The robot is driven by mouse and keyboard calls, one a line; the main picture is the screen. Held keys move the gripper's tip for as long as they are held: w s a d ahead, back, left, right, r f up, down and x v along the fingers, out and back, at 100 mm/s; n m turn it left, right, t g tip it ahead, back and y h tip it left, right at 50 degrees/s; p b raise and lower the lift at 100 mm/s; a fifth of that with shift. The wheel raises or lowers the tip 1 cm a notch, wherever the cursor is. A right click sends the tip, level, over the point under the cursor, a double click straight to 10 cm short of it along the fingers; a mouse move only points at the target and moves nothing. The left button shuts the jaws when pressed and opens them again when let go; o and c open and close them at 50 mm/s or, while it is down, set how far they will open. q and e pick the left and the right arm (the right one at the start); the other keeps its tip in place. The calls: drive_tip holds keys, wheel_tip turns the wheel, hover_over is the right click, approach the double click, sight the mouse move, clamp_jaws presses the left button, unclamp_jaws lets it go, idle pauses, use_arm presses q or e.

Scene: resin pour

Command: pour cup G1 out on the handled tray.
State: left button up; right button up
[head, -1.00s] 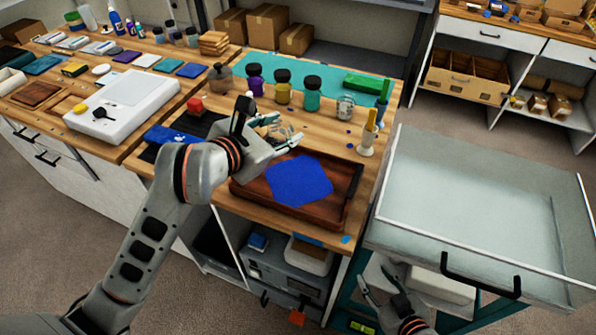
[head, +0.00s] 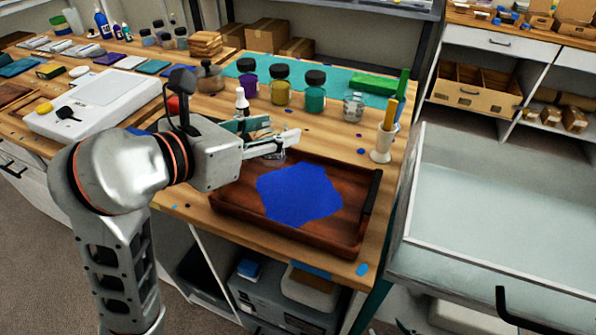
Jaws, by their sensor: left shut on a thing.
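The handled tray (head: 360,237) is dark wood and lies on the wooden bench, with a flat blue patch (head: 298,194) covering much of its floor. My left gripper (head: 272,145) is over the tray's back left edge. It is shut on a clear cup (head: 274,156), mostly hidden by the fingers, so its contents and tilt cannot be told. I cannot read a G1 mark on it. Only a tip of what seems my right gripper (head: 404,327) shows at the bottom edge, below bench height; its opening cannot be seen.
A glass jar (head: 353,107) and a holder with sticks (head: 381,152) stand to the right. A white scale (head: 95,100) is at left. A pale open bin (head: 500,220) is at right.

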use_arm(q)
drive_tip(key=shift+s+r, duration=0.15)
drive_tip(key=shift+r, duration=0.25)
drive_tip(key=shift+r+p, duration=0.7)
drive_tip(key=shift+r, duration=0.35)
drive_tip(key=shift+f, duration=0.1)
use_arm(e)
drive_tip(key=shift+w+r+t, duration=0.15)
drive_tip(key=shift+w+r, duration=0.15)
drive_tip(key=shift+r, duration=0.35)
drive_tip(key=shift+w+r+t, duration=0.15)
drive_tip(key=shift+w+r, duration=0.1)
drive_tip(key=shift+r, duration=0.35)
